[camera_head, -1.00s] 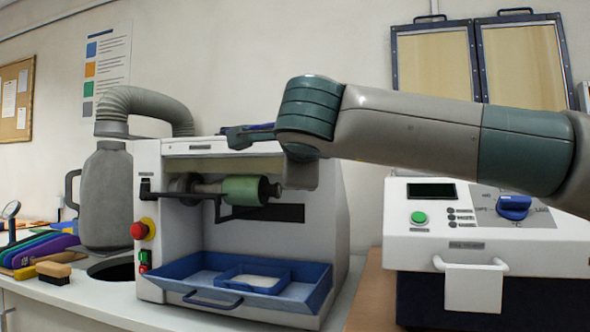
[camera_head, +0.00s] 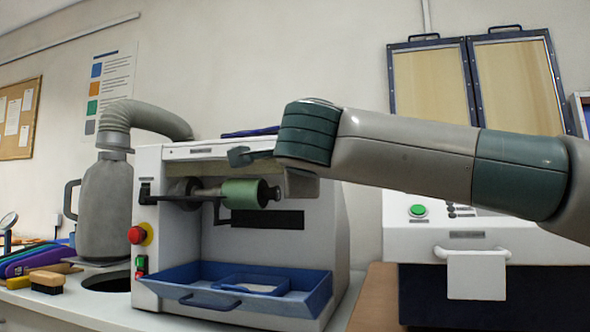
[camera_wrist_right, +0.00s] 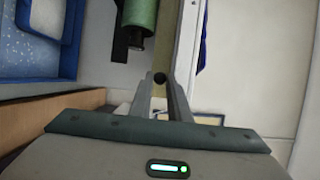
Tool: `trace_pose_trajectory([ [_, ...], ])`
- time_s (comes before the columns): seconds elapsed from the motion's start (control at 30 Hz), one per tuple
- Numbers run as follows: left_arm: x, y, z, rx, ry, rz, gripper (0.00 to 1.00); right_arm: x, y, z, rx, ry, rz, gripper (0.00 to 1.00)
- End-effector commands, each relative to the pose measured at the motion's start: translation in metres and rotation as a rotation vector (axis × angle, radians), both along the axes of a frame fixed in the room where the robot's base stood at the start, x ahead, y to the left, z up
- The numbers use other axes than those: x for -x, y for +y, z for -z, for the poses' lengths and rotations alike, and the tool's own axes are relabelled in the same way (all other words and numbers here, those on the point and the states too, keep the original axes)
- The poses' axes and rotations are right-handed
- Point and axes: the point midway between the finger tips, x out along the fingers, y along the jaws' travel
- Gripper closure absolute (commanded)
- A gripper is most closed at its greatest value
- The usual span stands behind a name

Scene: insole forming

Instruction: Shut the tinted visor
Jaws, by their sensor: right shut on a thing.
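The white grinding machine (camera_head: 325,220) stands on the bench with its front open, and its green drum (camera_head: 240,193) shows uncovered. I cannot clearly make out the tinted visor in the head view. A beige strip (camera_wrist_right: 186,40) beside the drum in the right wrist view may be its edge. My right gripper (camera_wrist_right: 160,78) is shut on a small dark round knob (camera_wrist_right: 159,77). In the head view my right arm reaches across to the machine's upper front edge, and its wrist hides part of that edge. My left gripper is not in view.
A blue tray (camera_head: 320,295) sits low in the machine's front. A blue item (camera_head: 250,132) lies on its top. A second machine with a white handle (camera_head: 475,275) stands at the right. A grey canister with a hose (camera_head: 103,195) and brushes (camera_head: 47,280) stand at the left.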

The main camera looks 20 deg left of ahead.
Motion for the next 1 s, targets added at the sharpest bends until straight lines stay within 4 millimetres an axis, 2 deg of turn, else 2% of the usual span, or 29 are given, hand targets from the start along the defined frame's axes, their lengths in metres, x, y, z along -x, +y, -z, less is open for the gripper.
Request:
trace_pose_trajectory([
  [0.4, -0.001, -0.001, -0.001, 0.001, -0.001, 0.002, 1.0, -0.002, -0.002, -0.004, -0.004, -0.009, 0.005, 1.0],
  [0.43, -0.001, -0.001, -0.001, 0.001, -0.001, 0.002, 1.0, -0.002, -0.003, -0.004, -0.004, -0.009, 0.005, 0.77],
  [0.47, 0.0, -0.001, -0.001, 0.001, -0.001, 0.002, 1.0, -0.002, -0.003, -0.004, -0.003, -0.008, 0.005, 0.76],
  [0.83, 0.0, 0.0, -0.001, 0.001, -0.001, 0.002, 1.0, 0.001, -0.002, -0.001, -0.001, -0.005, 0.002, 0.76],
  [1.0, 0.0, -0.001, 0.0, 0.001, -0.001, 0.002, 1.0, 0.011, -0.006, -0.001, 0.0, -0.006, 0.002, 0.76],
])
